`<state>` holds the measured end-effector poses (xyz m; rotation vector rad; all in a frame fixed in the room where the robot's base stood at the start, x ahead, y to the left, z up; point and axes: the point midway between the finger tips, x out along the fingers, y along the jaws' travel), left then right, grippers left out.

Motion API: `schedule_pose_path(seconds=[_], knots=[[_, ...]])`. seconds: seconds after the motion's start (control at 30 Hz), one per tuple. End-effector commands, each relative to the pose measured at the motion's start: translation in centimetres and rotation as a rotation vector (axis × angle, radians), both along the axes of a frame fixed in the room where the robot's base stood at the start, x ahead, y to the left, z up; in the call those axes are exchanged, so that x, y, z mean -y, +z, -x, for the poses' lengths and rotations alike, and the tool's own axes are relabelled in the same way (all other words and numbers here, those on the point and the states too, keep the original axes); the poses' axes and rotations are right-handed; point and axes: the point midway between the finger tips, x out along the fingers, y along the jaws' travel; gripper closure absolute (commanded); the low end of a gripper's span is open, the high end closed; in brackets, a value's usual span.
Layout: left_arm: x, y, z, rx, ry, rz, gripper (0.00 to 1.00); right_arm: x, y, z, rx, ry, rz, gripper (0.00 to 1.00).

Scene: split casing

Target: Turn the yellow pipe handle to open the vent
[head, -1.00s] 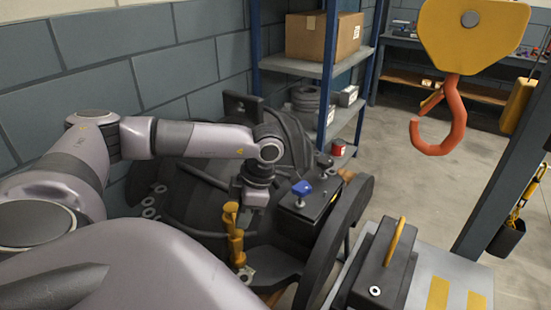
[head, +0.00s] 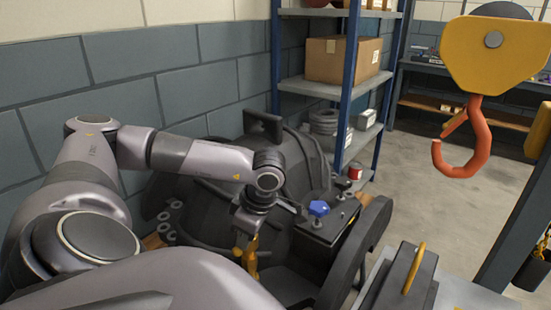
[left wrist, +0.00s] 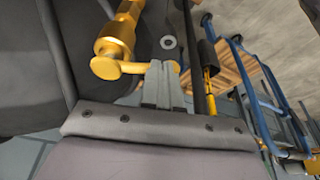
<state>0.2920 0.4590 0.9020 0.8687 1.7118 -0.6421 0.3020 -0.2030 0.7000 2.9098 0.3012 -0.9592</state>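The yellow pipe handle (head: 251,258) stands low on the dark casing in the head view, partly hidden by my left gripper (head: 254,222). In the left wrist view the yellow pipe handle (left wrist: 116,42) has a thick upright body and a crossbar at its near end. My left gripper (left wrist: 167,66) has its fingers close together, with no clear gap between them. Their tips overlap the crossbar, with yellow showing on both sides; I cannot tell whether they touch it. The vent cannot be made out. My right gripper is not in view.
A blue knob (head: 319,209) sits on a dark box right of the gripper. An orange hook (head: 465,145) hangs at the right. A shelf (head: 325,90) with a cardboard box (head: 340,60) stands behind. Open floor (head: 430,195) lies to the right.

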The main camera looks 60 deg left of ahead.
Motion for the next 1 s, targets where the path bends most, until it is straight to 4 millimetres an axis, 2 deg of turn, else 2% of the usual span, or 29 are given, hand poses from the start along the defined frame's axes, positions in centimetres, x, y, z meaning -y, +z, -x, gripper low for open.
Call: schedule_pose_path(seconds=[0.4,1.0], knots=[[-1.0,-0.2,1.3,-0.002,-0.206,-0.002,1.0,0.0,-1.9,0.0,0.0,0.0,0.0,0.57],[-1.5,-0.1,1.9,-0.003,-0.22,-0.001,1.0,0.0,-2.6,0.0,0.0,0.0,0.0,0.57]])
